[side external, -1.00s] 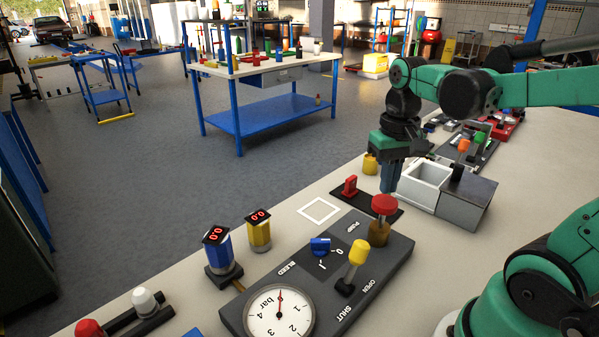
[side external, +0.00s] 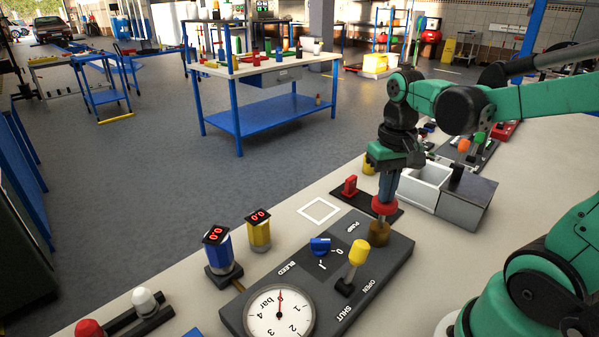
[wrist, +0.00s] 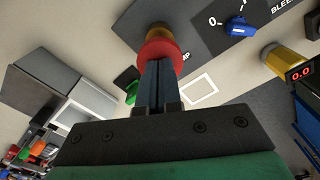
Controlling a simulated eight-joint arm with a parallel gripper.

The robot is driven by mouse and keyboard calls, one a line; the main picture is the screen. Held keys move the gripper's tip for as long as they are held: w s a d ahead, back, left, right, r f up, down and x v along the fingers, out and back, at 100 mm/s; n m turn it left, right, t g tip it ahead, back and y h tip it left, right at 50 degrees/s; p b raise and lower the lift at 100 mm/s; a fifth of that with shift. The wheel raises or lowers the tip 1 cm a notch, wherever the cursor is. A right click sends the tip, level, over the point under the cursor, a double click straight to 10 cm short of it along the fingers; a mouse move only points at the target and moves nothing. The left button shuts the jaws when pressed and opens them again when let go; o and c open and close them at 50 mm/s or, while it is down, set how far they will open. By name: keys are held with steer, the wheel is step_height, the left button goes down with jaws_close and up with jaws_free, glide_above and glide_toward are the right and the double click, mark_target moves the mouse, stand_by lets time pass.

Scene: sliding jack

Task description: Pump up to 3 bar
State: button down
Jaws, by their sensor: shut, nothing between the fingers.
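My gripper (side external: 386,200) is shut and empty, pointing down with its fingertips at the top of the red pump knob (side external: 382,208). I cannot tell whether they touch. In the wrist view, the fingertips (wrist: 158,66) overlap the red knob (wrist: 160,50) on its brass base. The pump plate (side external: 322,290) carries a blue bleed knob (side external: 320,246), a yellow-topped lever (side external: 358,254) by the OPEN and SHUT labels, and a round bar gauge (side external: 268,318), seen upside down. The gauge needle points to the picture's top, away from the readable digits. I cannot tell the lever's setting.
A blue cylinder (side external: 217,252) and a yellow one (side external: 259,234) each display 0.0. A white square outline (side external: 319,198) marks the bench. A red part (side external: 350,186) on a dark plate, an open white box (side external: 423,184) and a grey block (side external: 467,204) stand behind the pump.

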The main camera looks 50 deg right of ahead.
mark_target(383, 208)
steer(key=shift+f, duration=2)
steer(key=shift+r, duration=2.35)
steer(key=shift+f, duration=0.15)
steer(key=shift+f, duration=2.25)
steer(key=shift+r, duration=2.4)
steer(key=shift+f, duration=0.1)
